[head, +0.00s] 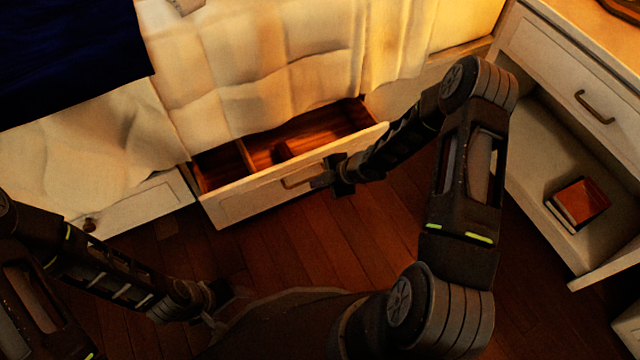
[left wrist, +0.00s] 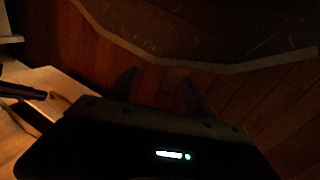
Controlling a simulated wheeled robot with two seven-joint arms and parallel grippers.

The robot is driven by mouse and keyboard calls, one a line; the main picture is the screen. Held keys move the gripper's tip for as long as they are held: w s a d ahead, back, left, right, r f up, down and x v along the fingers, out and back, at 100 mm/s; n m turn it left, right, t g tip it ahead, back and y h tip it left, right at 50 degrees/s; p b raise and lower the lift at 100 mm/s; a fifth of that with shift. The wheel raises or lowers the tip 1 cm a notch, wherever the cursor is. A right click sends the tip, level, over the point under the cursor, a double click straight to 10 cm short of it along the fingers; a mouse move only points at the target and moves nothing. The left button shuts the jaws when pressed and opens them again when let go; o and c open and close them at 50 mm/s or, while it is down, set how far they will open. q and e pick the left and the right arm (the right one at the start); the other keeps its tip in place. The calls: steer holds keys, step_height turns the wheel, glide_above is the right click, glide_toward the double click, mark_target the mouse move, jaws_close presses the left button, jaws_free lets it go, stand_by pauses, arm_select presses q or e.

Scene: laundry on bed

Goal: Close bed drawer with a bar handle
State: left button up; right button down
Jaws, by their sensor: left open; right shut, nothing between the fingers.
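The bed drawer (head: 245,200) stands pulled out from under the bed, with its wooden inside and a divider showing in the head view. Its bar handle (head: 296,182) is on the front panel. My right gripper (head: 322,180) is shut and empty at the right end of the handle, close to the front panel; I cannot tell whether it touches. My left gripper (head: 222,308) is low over the floor at the bottom left, away from the drawer. Its two fingers stand apart with nothing between them in the left wrist view (left wrist: 160,85).
A cream bedspread (head: 270,70) hangs over the drawer's back part. A second drawer front (head: 140,208) with a round knob is to the left. A nightstand (head: 555,50) with a bar handle and a book (head: 578,205) stands at the right. Wooden floor (head: 370,235) lies clear before the drawer.

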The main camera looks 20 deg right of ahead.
steer(key=p+v, duration=0.4)
steer(key=v, duration=0.6)
steer(key=shift+s+a, duration=0.2)
